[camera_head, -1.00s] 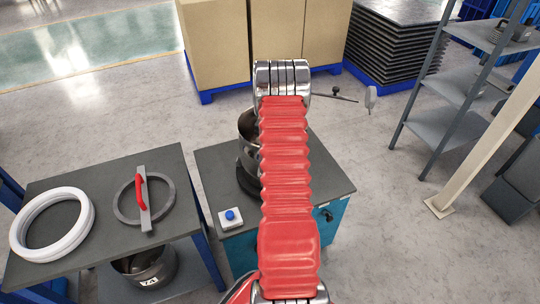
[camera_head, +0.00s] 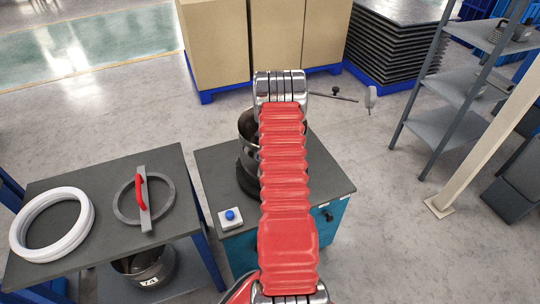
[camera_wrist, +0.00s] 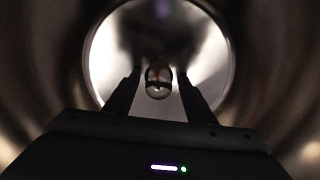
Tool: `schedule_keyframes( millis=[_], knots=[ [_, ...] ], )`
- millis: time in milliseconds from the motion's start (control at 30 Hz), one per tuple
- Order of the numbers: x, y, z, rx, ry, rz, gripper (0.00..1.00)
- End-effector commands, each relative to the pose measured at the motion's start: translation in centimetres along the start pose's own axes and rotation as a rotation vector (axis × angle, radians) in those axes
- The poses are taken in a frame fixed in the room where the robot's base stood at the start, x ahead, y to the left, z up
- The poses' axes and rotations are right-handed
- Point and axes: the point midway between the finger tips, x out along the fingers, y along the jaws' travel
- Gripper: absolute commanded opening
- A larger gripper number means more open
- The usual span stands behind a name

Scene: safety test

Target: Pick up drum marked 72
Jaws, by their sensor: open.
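My gripper is hidden in the head view.
The left table (camera_head: 90,178) holds white rings (camera_head: 82,222) and a grey ring with a red handle (camera_head: 140,186). A blue-button box (camera_head: 230,218) sits on the cabinet (camera_head: 325,178). Boxes (camera_head: 275,40) stand behind; a grey shelf rack (camera_head: 455,85) stands right.

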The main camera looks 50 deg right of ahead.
Motion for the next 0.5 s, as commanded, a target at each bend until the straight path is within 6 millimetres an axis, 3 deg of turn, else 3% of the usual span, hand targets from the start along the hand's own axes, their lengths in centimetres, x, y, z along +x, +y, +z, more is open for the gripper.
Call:
schedule_keyframes(
  millis=[200, 500],
  knots=[
    [-0.02, -0.02, 0.01, 0.000, 0.000, 0.000, 0.49],
    [-0.03, -0.04, 0.01, -0.001, 0.000, 0.000, 0.28]
  ],
)
